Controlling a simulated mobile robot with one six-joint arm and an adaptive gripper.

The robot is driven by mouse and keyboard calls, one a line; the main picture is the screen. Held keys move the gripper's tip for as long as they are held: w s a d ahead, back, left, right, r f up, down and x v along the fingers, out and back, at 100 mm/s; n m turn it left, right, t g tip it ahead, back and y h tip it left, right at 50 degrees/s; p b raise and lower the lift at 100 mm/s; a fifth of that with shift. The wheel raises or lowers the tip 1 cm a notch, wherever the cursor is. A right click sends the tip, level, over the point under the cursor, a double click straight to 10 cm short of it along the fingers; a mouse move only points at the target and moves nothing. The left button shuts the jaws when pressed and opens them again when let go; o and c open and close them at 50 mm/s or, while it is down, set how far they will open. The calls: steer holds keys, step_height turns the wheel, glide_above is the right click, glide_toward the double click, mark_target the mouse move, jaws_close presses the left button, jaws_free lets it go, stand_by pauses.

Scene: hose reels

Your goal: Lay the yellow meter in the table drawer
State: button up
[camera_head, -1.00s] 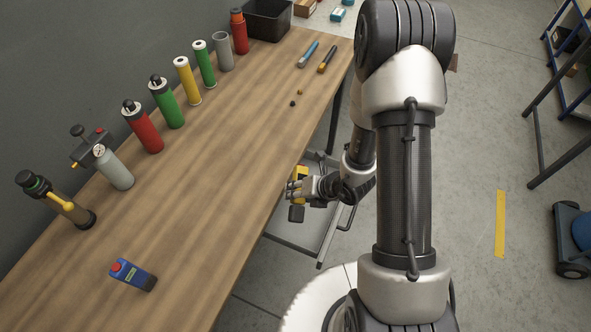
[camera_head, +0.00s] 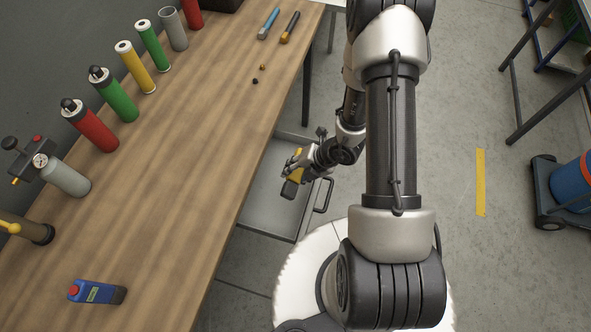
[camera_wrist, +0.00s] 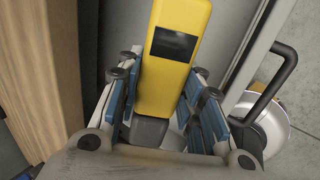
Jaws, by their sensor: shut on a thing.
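The yellow meter (camera_wrist: 172,75) has a dark screen and a grey end. My gripper (camera_wrist: 168,110) is shut on it, with the blue-padded fingers on both sides of its body. In the head view the meter (camera_head: 296,177) hangs from my gripper (camera_head: 300,162) over the open table drawer (camera_head: 262,198). The drawer is a grey metal tray pulled out from under the wooden table, with a dark handle (camera_head: 323,196) on its right side. The drawer floor that shows is bare. Whether the meter touches the drawer floor I cannot tell.
A blue meter with a red knob (camera_head: 97,291) lies on the wooden table (camera_head: 175,180). Several coloured cylinders stand along the wall side. Two pens or tools (camera_head: 289,27) lie at the far end. The table edge (camera_wrist: 75,70) is close left of the meter.

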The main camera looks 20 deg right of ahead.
steer(key=shift+f+b, duration=2.85)
steer(key=shift+f, duration=0.8)
steer(key=o, duration=1.2)
steer(key=shift+c, duration=0.2)
steer(key=v, duration=1.2)
